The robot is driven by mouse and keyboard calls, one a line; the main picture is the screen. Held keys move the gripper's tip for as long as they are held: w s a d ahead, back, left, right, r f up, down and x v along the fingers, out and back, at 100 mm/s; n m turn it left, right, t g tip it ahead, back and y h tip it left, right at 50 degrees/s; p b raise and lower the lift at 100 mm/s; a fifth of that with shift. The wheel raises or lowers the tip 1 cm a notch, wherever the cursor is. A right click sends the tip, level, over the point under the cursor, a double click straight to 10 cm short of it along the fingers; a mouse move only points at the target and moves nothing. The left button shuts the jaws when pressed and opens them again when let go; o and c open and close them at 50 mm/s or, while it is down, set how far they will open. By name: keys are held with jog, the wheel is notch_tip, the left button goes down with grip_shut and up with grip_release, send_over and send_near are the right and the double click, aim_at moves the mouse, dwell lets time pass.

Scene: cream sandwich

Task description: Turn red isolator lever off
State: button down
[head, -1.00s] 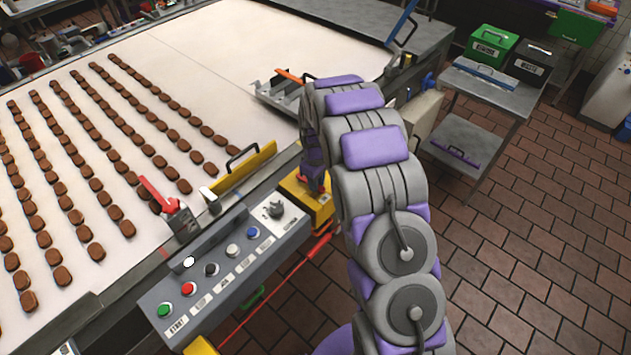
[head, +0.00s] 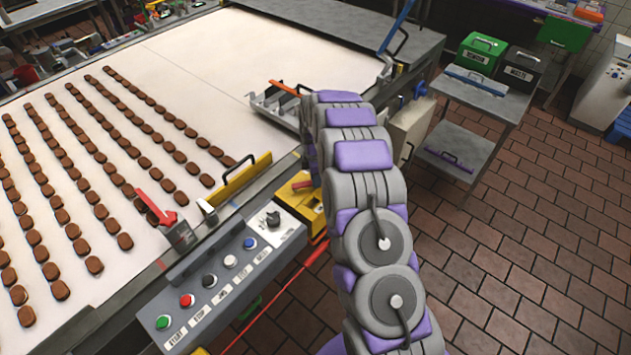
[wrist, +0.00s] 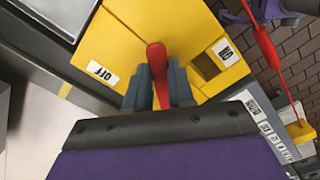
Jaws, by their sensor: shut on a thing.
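The red isolator lever (wrist: 157,62) stands out from a yellow isolator box (wrist: 130,40) in the wrist view. The box has an OFF label (wrist: 102,73) on the left and an ON label (wrist: 225,50) on the right. The lever lies between the labels. My gripper (wrist: 158,82) is shut on the lever, one grey finger on each side. In the head view, the yellow box (head: 306,207) is at the conveyor's edge and a bit of the red lever (head: 302,184) shows. My arm hides most of the gripper there.
A control panel (head: 205,312) with coloured buttons lies left of the box. The conveyor (head: 215,60) carries rows of brown biscuits. A red cord (head: 285,287) runs below the box. A side table (head: 480,95) stands at right; the tiled floor (head: 540,240) is open.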

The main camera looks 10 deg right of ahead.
jog(key=w+n, duration=0.2)
jog(key=n, duration=0.1)
jog(key=shift+w+a+n, duration=0.15)
jog(key=shift+n, duration=0.15)
jog(key=shift+w+a+n, duration=0.25)
jog(key=shift+w+n, duration=0.3)
jog(key=shift+n, duration=0.35)
jog(key=shift+w+a+n, duration=0.25)
jog(key=shift+w+n, duration=0.25)
jog(key=shift+n, duration=0.4)
jog(key=shift+r, duration=0.1)
jog(key=c, duration=1)
grip_release()
jog(key=shift+o, duration=0.2)
notch_tip(320, 180, up, 17)
jog(key=p, duration=0.1)
jog(key=shift+r, duration=0.1)
